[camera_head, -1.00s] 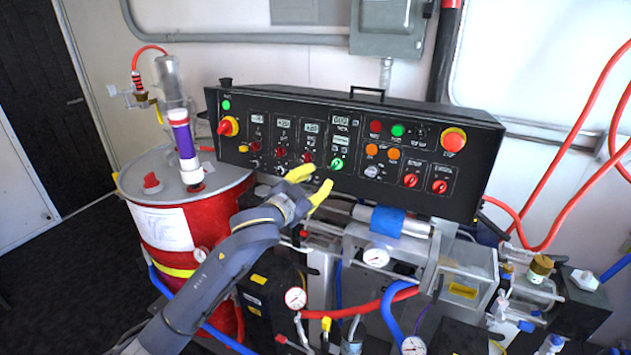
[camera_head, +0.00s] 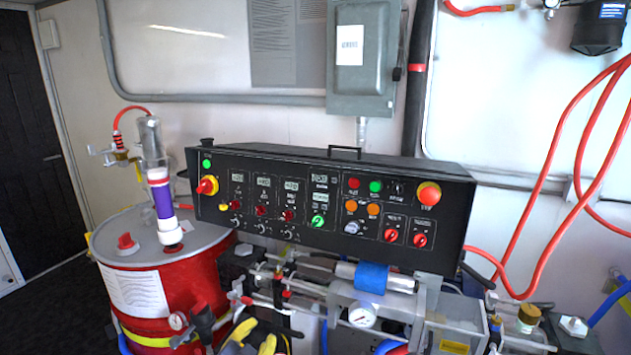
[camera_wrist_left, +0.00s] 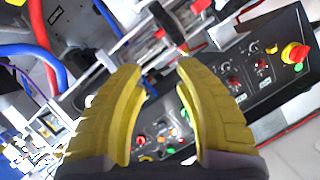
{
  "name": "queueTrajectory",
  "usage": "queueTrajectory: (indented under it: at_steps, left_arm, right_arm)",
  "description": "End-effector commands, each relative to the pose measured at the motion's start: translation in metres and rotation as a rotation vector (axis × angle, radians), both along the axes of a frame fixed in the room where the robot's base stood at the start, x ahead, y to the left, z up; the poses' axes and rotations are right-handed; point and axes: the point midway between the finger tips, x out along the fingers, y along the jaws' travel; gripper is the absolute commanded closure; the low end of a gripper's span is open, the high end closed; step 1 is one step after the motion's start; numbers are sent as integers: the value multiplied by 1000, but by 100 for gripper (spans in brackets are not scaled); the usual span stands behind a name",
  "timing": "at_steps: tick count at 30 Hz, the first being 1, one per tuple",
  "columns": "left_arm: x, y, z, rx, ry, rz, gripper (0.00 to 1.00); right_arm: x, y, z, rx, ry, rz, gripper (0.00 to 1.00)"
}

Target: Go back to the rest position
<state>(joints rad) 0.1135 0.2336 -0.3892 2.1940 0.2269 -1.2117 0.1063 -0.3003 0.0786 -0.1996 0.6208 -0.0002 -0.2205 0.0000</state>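My left gripper (camera_head: 254,338) shows at the bottom edge of the head view, low in front of the machine and below the control panel. Its yellow fingers also show in the left wrist view (camera_wrist_left: 163,100), spread apart with nothing between them. The black control panel (camera_head: 330,238) has knobs, displays and buttons; it also shows in the left wrist view (camera_wrist_left: 268,85), beyond the fingers. The gripper is apart from the panel. My right gripper is in neither view.
A red drum (camera_head: 190,285) with a purple-banded pump tube (camera_head: 163,200) stands left. A blue-wrapped cylinder (camera_head: 371,278), a gauge (camera_head: 362,316) and pipes lie below the panel. Red hoses (camera_head: 565,180) hang at right. A grey electrical box (camera_head: 362,60) is on the wall.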

Motion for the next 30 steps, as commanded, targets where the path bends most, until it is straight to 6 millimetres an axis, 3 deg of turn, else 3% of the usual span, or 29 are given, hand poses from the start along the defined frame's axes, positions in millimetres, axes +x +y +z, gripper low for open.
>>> queueTrajectory:
  at_steps: [3, 12, 18, 30]
  left_arm:
    - [-42, 26, -40, 50, 84, 68, 68]
    - [-159, 98, -111, 207, 302, 231, 68]
    - [-217, 130, -130, 289, 403, 299, 68]
    - [-294, 170, -144, 402, 539, 379, 68]
  right_arm:
    - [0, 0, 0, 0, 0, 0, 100]
    - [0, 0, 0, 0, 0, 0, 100]
    - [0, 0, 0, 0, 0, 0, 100]
    - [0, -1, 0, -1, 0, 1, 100]
